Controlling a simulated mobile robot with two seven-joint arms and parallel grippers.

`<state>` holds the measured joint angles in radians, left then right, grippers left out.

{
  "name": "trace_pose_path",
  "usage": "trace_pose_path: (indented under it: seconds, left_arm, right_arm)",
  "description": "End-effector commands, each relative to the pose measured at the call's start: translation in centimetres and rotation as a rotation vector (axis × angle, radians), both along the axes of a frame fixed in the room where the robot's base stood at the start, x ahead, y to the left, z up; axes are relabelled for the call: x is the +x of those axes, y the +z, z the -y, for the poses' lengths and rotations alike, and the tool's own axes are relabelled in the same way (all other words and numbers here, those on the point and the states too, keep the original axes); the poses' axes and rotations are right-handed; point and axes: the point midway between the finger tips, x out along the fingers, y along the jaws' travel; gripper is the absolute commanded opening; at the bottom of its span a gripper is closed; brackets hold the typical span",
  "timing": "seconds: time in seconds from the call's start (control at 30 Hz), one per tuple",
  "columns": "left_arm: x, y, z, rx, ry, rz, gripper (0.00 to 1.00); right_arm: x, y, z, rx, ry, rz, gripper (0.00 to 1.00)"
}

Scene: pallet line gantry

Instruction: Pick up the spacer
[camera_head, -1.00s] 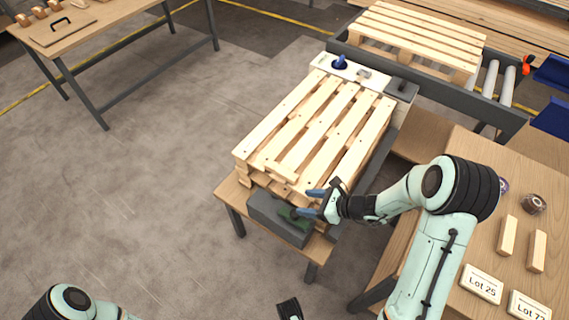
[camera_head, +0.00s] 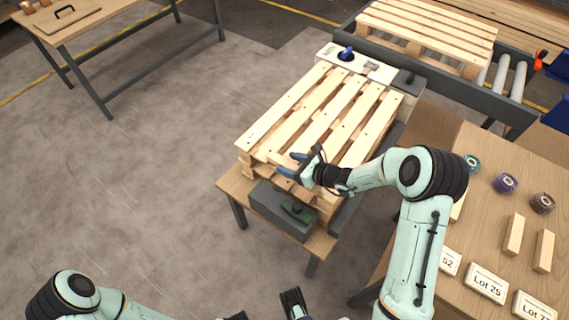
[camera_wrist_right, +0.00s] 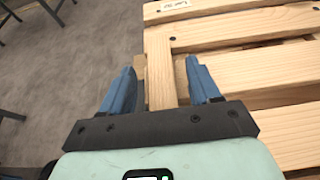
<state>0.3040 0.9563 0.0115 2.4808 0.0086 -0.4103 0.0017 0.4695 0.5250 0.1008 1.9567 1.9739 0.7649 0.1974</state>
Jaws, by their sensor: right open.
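My right gripper (camera_head: 293,164) is open at the near end of the wooden pallet (camera_head: 345,118). In the right wrist view its blue fingers (camera_wrist_right: 160,68) stand either side of a short strip of pale wood (camera_wrist_right: 160,80). I cannot tell whether this strip is a loose spacer or a board of the pallet. No contact with it is clear. Two small wooden blocks, one (camera_head: 514,235) beside the other (camera_head: 544,251), lie on the right table. Part of my left gripper (camera_head: 292,304) shows at the bottom edge; its jaws are mostly cut off.
The pallet rests on a low wooden stand (camera_head: 232,184) with a dark grey box (camera_head: 268,205) at its near end. A second pallet (camera_head: 425,30) is on the roller conveyor behind. Lot labels (camera_head: 487,284) and tape rolls (camera_head: 505,183) are on the right table (camera_head: 480,225).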

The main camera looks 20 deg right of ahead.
Motion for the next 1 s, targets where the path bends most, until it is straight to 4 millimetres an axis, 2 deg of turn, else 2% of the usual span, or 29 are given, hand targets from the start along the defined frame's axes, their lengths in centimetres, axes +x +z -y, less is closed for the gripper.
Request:
trace_pose_path:
  seconds: [0.13,0.4,0.43,0.6,1.0]
  left_arm:
    - [0.0,-0.1,0.0,0.0,0.0,0.001,0.43]
    - [0.1,-0.1,0.0,0.001,0.001,0.002,0.43]
    - [0.1,-0.1,0.0,0.001,0.001,0.002,0.43]
    - [0.1,-0.1,0.0,0.001,0.001,0.002,0.43]
    - [0.0,0.0,0.0,0.0,0.0,0.001,0.43]
  right_arm:
    - [1.5,-0.8,-0.9,0.001,0.001,-0.001,0.62]
    - [1.8,-0.9,-1.1,0.0,0.0,0.0,0.62]
    - [1.8,-0.9,-1.1,0.0,0.0,0.0,0.58]
    - [1.8,-0.9,-1.0,0.0,0.0,0.0,0.06]
    - [1.8,-0.3,-1.0,-0.001,0.0,0.0,0.06]
